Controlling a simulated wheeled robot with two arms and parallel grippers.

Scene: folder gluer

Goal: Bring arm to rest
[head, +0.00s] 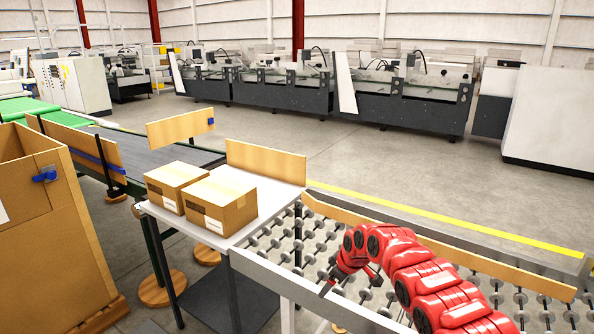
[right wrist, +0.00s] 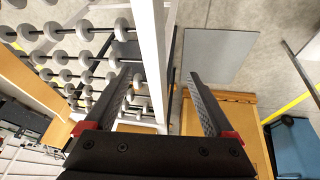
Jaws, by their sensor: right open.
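My right arm, red, reaches in from the lower right of the head view over the roller conveyor (head: 290,240). Its gripper (head: 328,286) hangs low near the conveyor's front rail and is small there. In the right wrist view the gripper (right wrist: 160,76) is open, with two dark fingers wide apart and nothing held between them. A white rail (right wrist: 150,40) of the conveyor and grey floor show between and beyond the fingers. My left gripper is not in view.
Two cardboard boxes (head: 175,184) (head: 222,200) stand on a white-topped table (head: 255,225) left of my right arm. A large open carton (head: 40,235) is at the far left. A wooden guide board (head: 380,221) runs along the conveyor's far side. Open floor (head: 400,165) lies beyond.

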